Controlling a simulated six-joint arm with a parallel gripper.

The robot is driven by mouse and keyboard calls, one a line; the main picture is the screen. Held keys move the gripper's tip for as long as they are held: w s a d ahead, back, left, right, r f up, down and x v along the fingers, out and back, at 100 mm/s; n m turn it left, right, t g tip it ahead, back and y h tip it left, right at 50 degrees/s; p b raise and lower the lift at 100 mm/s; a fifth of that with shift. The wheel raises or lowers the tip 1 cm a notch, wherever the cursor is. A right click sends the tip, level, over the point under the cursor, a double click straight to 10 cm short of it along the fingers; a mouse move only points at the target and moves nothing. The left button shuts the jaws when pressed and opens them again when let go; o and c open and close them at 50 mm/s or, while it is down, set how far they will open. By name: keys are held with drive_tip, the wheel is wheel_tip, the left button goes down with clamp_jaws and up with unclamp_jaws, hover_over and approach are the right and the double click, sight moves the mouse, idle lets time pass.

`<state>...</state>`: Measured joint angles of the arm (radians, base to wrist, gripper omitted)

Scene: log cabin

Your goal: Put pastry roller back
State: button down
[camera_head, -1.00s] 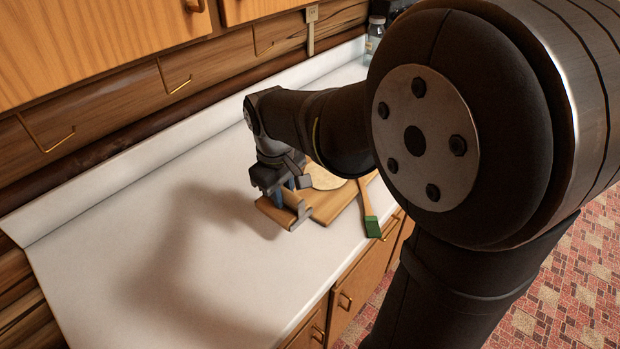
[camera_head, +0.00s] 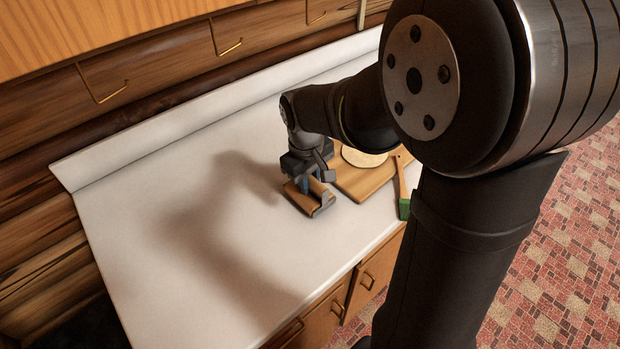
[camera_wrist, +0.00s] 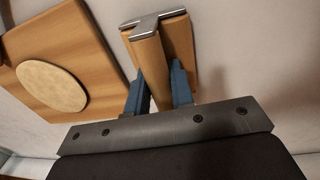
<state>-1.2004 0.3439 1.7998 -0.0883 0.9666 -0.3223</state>
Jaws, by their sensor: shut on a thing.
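The pastry roller (camera_wrist: 149,58) is a light wooden cylinder in the wrist view. It lies alongside a flat wooden piece (camera_wrist: 180,50), and a grey metal bracket spans their far end. They also show in the head view as a small brown wooden form (camera_head: 309,199) just above or on the white counter; I cannot tell if they touch it. My gripper (camera_wrist: 158,88) has blue fingers, one on each side of the roller, shut on it. In the head view my gripper (camera_head: 306,182) is over the wooden form, left of the cutting board. The roller's near end is hidden by the gripper.
A wooden cutting board (camera_head: 352,184) with a round flat dough (camera_head: 363,157) lies to the right. A brush with a green head (camera_head: 404,208) lies by the counter's front edge. The white counter (camera_head: 140,240) is clear to the left.

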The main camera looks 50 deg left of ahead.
drive_tip(key=shift+d+f, duration=0.2)
drive_tip(key=shift+f, duration=0.35)
drive_tip(key=c, duration=1.3)
unclamp_jaws()
drive_tip(key=shift+s, duration=0.1)
drive_tip(key=shift+o, duration=0.2)
drive_tip(key=shift+r, duration=0.4)
wheel_tip(320, 180, up, 13)
drive_tip(key=shift+s+a+f, duration=0.15)
drive_tip(key=shift+s+f, duration=0.05)
drive_tip(key=shift+s, duration=0.2)
drive_tip(key=f, duration=0.8)
drive_tip(key=w+f, duration=0.1)
drive_tip(key=f, duration=0.3)
drive_tip(key=shift+r, duration=0.15)
